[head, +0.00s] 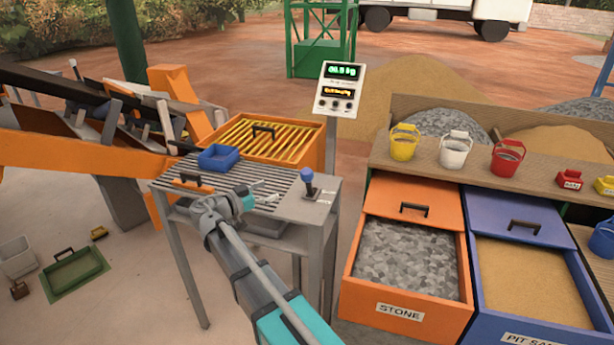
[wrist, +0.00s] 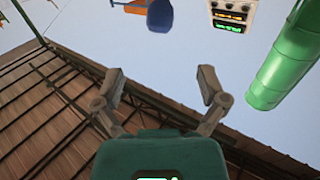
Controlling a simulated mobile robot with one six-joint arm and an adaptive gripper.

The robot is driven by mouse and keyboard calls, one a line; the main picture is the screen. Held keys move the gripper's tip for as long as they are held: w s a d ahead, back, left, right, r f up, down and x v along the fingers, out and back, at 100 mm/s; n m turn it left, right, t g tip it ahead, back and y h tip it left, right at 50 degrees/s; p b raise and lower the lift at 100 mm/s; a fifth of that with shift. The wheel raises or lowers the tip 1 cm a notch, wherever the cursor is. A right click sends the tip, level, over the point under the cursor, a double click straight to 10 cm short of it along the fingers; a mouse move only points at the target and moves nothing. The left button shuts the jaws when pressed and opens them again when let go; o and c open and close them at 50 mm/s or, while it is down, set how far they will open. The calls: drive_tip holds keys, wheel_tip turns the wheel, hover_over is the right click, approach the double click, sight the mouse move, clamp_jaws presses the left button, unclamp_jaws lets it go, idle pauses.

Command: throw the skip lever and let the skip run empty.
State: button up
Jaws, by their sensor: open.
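A lever with a blue knob (head: 308,175) stands on a plate at the right end of the grey slatted bench (head: 225,178). My gripper (head: 270,192) is open and empty over the bench, a little left of the lever and apart from it. Its two spread fingers show in the wrist view (wrist: 160,92) with nothing between them. I cannot tell for sure which part is the skip; orange machinery with a dark sloping belt (head: 80,150) stands at the left.
A blue tray (head: 218,157) and an orange-handled item (head: 190,181) lie on the bench. A lit display panel (head: 340,90) stands behind the lever. The stone drawer (head: 408,312) and the blue sand drawer (head: 530,325) stand open at right.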

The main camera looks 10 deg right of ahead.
sight(307, 175)
drive_tip(key=shift+d, duration=0.15)
drive_tip(key=shift+x, duration=6.8)
drive_tip(key=shift+f, duration=0.1)
clamp_jaws()
